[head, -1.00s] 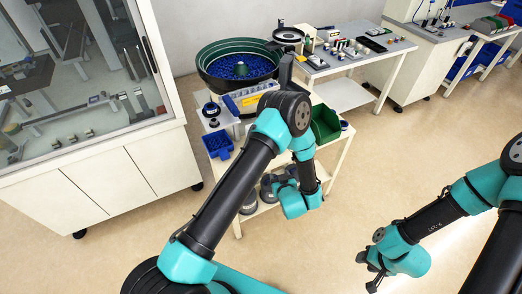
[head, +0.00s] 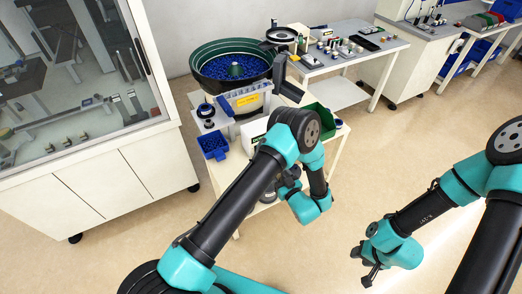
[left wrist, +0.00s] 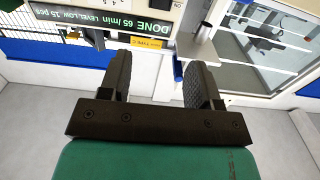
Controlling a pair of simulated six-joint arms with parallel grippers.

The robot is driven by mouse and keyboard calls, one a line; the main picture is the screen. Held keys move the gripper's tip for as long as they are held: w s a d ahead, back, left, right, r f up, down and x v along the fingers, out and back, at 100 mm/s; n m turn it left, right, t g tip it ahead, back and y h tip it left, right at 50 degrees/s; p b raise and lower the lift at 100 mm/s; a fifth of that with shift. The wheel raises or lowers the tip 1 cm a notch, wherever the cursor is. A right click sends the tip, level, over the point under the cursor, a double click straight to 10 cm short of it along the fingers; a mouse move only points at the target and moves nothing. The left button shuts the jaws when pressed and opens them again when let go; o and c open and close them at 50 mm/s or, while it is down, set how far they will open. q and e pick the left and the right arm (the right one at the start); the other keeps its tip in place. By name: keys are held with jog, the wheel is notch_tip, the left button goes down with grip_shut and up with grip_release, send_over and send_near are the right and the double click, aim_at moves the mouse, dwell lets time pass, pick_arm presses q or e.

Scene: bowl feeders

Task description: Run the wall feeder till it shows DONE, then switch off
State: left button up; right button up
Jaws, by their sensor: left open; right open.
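The bowl feeder by the wall (head: 235,65) has a dark bowl with a green inner track, filled with blue parts. Its display (left wrist: 110,22) appears upside down in the left wrist view and reads DONE, 65 /min, LEVEL:LOW, 15 pcs. My left gripper (left wrist: 160,75) is open and empty in front of the panel. A yellow label (left wrist: 147,43) and a metal cylinder (left wrist: 204,35) show past its fingers. I cannot tell which part is the switch. In the head view my left arm hides part of the feeder stand. My right gripper (head: 371,268) is open and empty over the floor.
A blue bin of parts (head: 213,145) and a green bin (head: 322,118) sit at the feeder stand. A glass-fronted cabinet (head: 115,175) stands at left. A bench with small parts (head: 345,50) is behind at right. Floor between my arms is clear.

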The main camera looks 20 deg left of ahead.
pick_arm(q)
jog(key=x, duration=1.5)
jog(key=shift+w+a, duration=0.25)
